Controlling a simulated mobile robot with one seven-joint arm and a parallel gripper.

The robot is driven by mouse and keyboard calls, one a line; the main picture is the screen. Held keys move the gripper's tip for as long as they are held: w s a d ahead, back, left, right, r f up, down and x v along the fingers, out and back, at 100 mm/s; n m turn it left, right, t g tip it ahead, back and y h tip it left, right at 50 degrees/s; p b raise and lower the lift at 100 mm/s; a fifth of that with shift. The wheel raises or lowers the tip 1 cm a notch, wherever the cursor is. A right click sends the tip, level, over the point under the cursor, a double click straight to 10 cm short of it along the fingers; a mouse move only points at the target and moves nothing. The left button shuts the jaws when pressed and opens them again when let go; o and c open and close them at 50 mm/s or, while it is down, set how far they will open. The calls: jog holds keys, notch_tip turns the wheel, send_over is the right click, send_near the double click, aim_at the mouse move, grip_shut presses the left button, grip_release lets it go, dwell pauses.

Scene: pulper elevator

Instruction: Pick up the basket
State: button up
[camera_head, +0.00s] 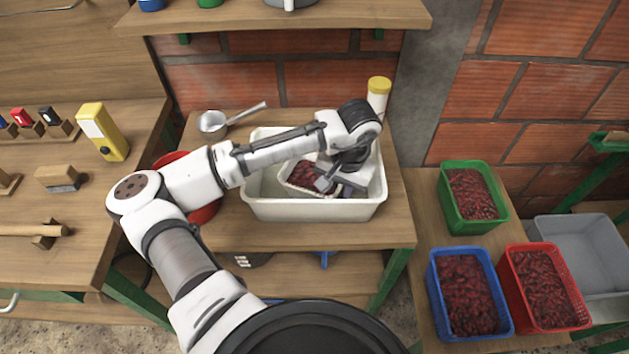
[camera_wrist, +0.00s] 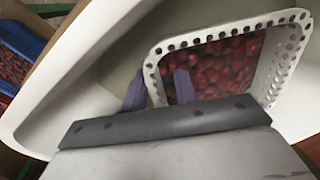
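The basket (camera_head: 306,194) is white, perforated and holds red coffee cherries. It sits inside a large white tub (camera_head: 300,211) on the wooden table. In the wrist view the basket (camera_wrist: 225,34) fills the upper right, and its lower part is hidden by my gripper. My gripper (camera_wrist: 160,88) reaches down into the tub with its fingers apart. One finger is outside the basket's wall and the other is inside over the cherries, so the wall lies between them. A gap shows between the fingers. In the head view my arm hides the fingertips and the basket's right part.
A red bowl (camera_head: 205,212) stands left of the tub, partly behind my arm. A metal ladle (camera_head: 213,121) and a yellow-capped bottle (camera_head: 379,88) are behind it. Green (camera_head: 444,195), blue (camera_head: 437,292) and red (camera_head: 516,292) crates of cherries stand at the right. A shelf (camera_head: 280,17) hangs above.

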jog(key=shift+f, duration=0.25)
dwell(0.4)
grip_shut()
